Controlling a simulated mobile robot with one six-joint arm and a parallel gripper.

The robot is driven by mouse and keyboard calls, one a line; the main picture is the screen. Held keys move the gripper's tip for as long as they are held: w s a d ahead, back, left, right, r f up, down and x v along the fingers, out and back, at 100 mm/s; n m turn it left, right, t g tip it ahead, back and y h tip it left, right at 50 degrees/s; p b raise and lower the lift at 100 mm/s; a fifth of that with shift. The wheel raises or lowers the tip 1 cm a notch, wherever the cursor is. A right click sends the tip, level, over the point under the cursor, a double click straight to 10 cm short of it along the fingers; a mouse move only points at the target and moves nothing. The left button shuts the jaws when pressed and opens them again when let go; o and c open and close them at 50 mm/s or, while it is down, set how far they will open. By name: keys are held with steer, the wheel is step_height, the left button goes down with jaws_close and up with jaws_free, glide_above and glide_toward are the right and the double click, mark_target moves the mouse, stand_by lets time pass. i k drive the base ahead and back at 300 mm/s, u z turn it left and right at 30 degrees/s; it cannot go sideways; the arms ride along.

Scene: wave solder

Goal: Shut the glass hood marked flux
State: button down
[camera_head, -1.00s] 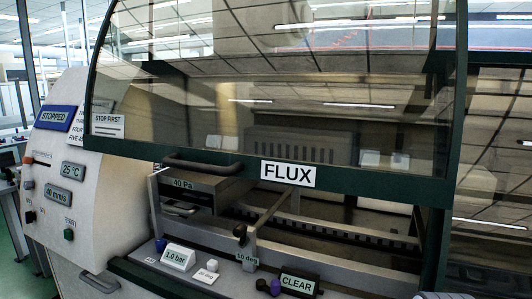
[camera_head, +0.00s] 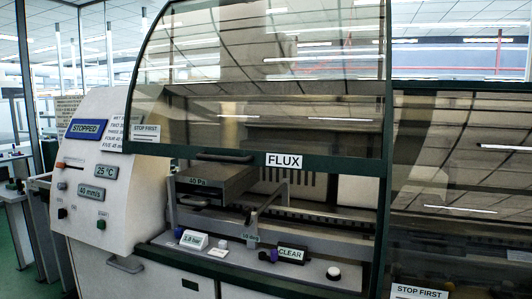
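The glass hood marked FLUX (camera_head: 270,95) is a curved tinted pane in a dark green frame. Its lower bar (camera_head: 330,163) carries the FLUX label (camera_head: 284,160) and a dark handle (camera_head: 225,156) to the left of the label. The bar stands well above the machine's front ledge, with an open gap under it, so the hood is raised. Through the gap I see the conveyor rail and a box marked 40 Pa (camera_head: 193,181). My gripper is not in view.
A control panel (camera_head: 95,175) with a STOPPED sign stands at the left. The front ledge (camera_head: 215,253) bears small knobs, a CLEAR sign (camera_head: 291,254) and a white button (camera_head: 333,272). Another glass hood (camera_head: 465,170) is at the right, lower down. Green floor shows at far left.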

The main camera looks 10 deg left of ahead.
mark_target(145, 139)
steer(key=u, duration=0.85)
steer(key=i, duration=0.55)
steer(key=z, duration=0.15)
